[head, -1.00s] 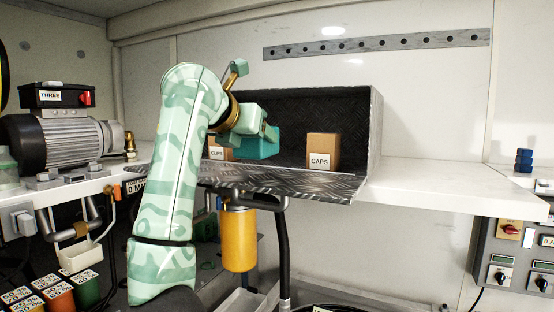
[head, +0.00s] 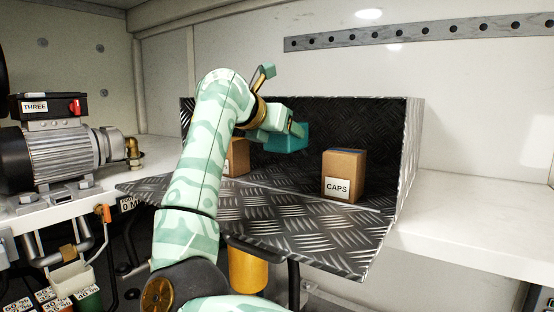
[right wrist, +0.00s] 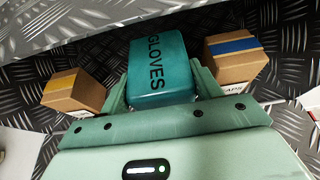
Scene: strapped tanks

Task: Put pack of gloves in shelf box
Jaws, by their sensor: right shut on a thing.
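The pack of gloves (head: 288,141) is a teal block. In the right wrist view the pack (right wrist: 158,66) shows the word GLOVES. My right gripper (right wrist: 162,82) is shut on it, with one finger on each side; in the head view this gripper (head: 290,131) is partly hidden by my arm. The shelf box (head: 408,165) is an open-fronted box of dark tread plate. The pack is inside its opening, between two cartons and apart from both, seemingly above the floor. My left gripper is out of view.
A brown CAPS carton (head: 345,173) with a blue stripe stands right of the pack. Another brown carton (head: 239,157), with a yellow stripe, stands left, partly behind my arm. A motor (head: 70,155) stands at left. The white shelf (head: 470,225) at right is clear.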

